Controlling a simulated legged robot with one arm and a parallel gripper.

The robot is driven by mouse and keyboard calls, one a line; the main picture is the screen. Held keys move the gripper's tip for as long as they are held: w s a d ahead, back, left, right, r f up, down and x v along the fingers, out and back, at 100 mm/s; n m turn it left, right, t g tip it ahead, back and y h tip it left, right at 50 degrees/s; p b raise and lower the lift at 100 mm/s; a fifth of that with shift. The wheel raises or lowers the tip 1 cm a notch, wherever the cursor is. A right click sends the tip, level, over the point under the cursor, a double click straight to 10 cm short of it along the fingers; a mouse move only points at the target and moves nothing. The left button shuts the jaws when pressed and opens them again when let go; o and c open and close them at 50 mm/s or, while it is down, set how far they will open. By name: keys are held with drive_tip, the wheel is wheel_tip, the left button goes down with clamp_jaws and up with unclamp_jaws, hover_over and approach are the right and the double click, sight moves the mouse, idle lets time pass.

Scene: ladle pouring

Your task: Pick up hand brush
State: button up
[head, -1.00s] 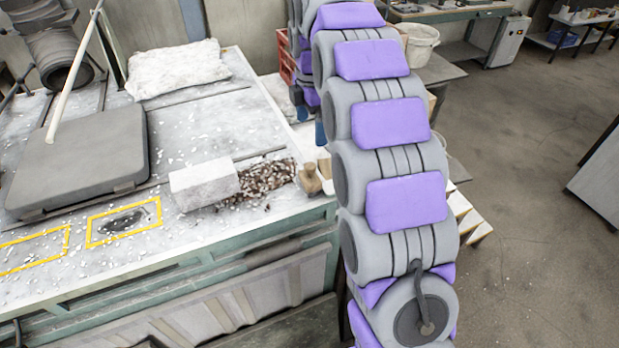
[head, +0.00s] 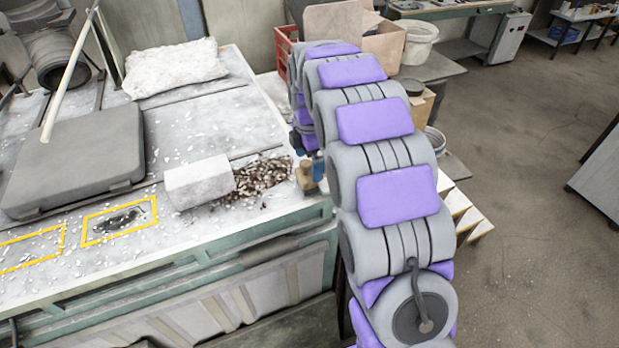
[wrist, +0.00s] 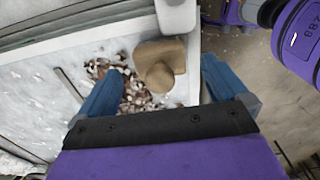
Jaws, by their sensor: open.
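The hand brush seems to be the tan wooden piece (head: 306,178) at the right front corner of the white worktable (head: 200,130) in the head view. In the wrist view the tan brush (wrist: 160,62) has a rounded knob on a broader block. My gripper (wrist: 162,72) is open, with one blue finger to each side of the brush and a gap on both sides. In the head view my gripper (head: 308,158) is at the table's right edge by the brush, partly hidden by my arm. I cannot tell its exact height above the brush.
Brown and white chips (head: 262,180) lie beside the brush, with a white block (head: 198,182) to their left. A grey slab (head: 75,160) and a white sack (head: 175,68) lie farther off. The table edge drops to the floor (head: 530,240) on the right.

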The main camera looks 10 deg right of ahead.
sight(302, 174)
drive_tip(key=f, duration=0.2)
drive_tip(key=a+f, duration=0.1)
drive_tip(key=f, duration=0.1)
drive_tip(key=shift+a+f, duration=0.1)
drive_tip(key=shift+a, duration=0.3)
drive_tip(key=shift+d, duration=0.6)
drive_tip(key=shift+c, duration=1.4)
drive_tip(key=shift+d, duration=0.25)
drive_tip(key=c, duration=0.3)
drive_tip(key=shift+a, duration=0.25)
drive_tip(key=c, duration=0.3)
drive_tip(key=shift+a, duration=0.45)
drive_tip(key=shift+c, duration=1.2)
drive_tip(key=shift+d+r, duration=0.3)
drive_tip(key=shift+d, duration=0.05)
drive_tip(key=shift+d+r, duration=0.2)
drive_tip(key=shift+r, duration=0.4)
wheel_tip(302, 174, up, 2)
drive_tip(key=shift+w+a, duration=0.1)
drive_tip(key=s+a, duration=0.3)
drive_tip(key=s, duration=0.4)
drive_tip(key=s+a+r, duration=0.1)
drive_tip(key=s+a, duration=0.3)
drive_tip(key=s, duration=0.3)
drive_tip(key=shift+s+r, duration=0.15)
drive_tip(key=shift+s, duration=0.2)
